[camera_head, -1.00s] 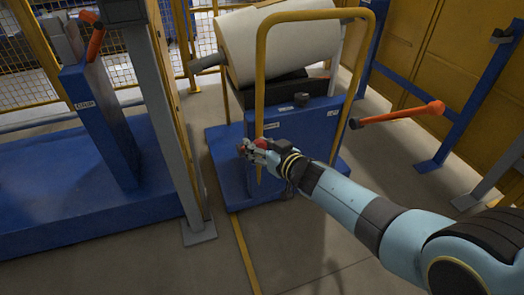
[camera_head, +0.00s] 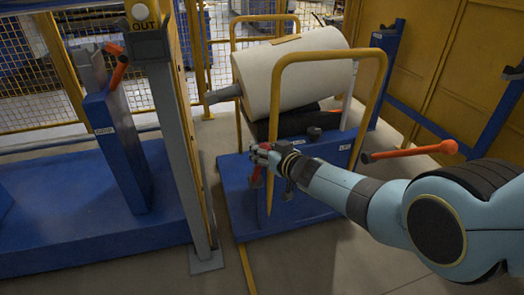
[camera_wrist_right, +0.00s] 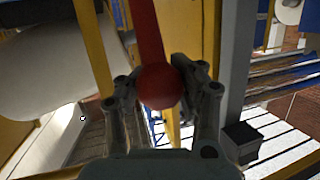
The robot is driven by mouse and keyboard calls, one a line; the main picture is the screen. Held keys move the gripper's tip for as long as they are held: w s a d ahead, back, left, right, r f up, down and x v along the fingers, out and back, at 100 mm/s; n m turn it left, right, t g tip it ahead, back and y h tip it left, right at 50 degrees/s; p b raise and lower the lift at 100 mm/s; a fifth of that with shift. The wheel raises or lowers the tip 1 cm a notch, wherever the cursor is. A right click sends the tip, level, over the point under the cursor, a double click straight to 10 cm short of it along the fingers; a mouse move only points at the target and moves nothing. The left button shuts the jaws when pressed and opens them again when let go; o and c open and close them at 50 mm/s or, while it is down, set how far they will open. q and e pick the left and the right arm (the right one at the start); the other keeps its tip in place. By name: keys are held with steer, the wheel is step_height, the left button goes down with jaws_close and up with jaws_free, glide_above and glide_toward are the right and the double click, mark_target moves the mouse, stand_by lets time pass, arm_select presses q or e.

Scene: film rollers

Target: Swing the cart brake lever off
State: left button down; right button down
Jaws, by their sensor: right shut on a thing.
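The cart (camera_head: 235,190) is blue with a tall yellow push handle (camera_head: 283,95) and carries a large white roll (camera_head: 300,75). The brake lever (camera_head: 257,173) is red and sits at the cart's near face, beside the left leg of the push handle. In the right wrist view the lever shows as a red bar with a round knob (camera_wrist_right: 159,86) between the fingers. My right gripper (camera_head: 262,153) is shut on the lever near its knob; it also fills the lower wrist view (camera_wrist_right: 162,95). The left gripper is not in view.
A grey post (camera_head: 172,125) with an "OUT" sign stands left of the cart. A blue machine base (camera_head: 60,235) with an orange-handled lever (camera_head: 119,70) lies farther left. Another orange handle (camera_head: 415,152) juts out at right. Bare floor (camera_head: 320,250) lies in front.

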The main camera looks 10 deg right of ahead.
steer(key=shift+w+d+r, duration=0.25)
steer(key=shift+w+r, duration=0.05)
steer(key=shift+r, duration=0.1)
steer(key=c, duration=1.1)
jaws_free()
steer(key=shift+s+d, duration=0.1)
steer(key=shift+o, duration=1)
steer(key=shift+s, duration=0.1)
steer(key=shift+o, duration=0.5)
steer(key=shift+f, duration=0.15)
steer(key=shift+s, duration=0.75)
steer(key=v, duration=1)
steer(key=shift+s+d, duration=0.2)
